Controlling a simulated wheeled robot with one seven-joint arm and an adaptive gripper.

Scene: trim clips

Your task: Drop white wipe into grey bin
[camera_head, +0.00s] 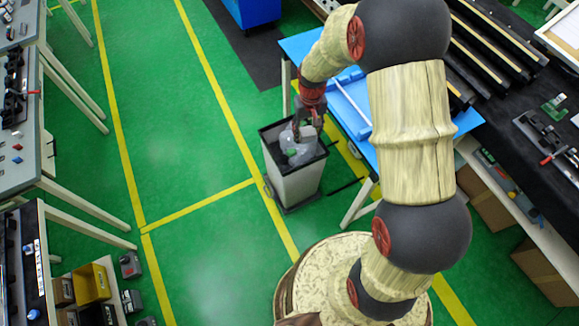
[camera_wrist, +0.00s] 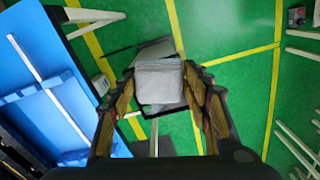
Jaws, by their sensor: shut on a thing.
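The white wipe (camera_wrist: 160,84) is a pale, roughly square folded cloth between the two fingers of my gripper (camera_wrist: 160,80) in the wrist view. My gripper is shut on it. The grey bin (camera_head: 293,187) stands on the floor left of the blue table in the head view, with a dark rim and pale, crumpled contents. My gripper (camera_head: 307,123) is over the bin's opening in the head view. In the wrist view the wipe covers much of the bin (camera_wrist: 152,50), so its inside is mostly hidden. The height of the wipe above the rim is hard to tell.
A blue table (camera_head: 297,45) stands right beside the bin; it also shows at the left of the wrist view (camera_wrist: 35,65). Green floor with yellow lines is open left of the bin. Workbenches (camera_head: 20,130) line the far left.

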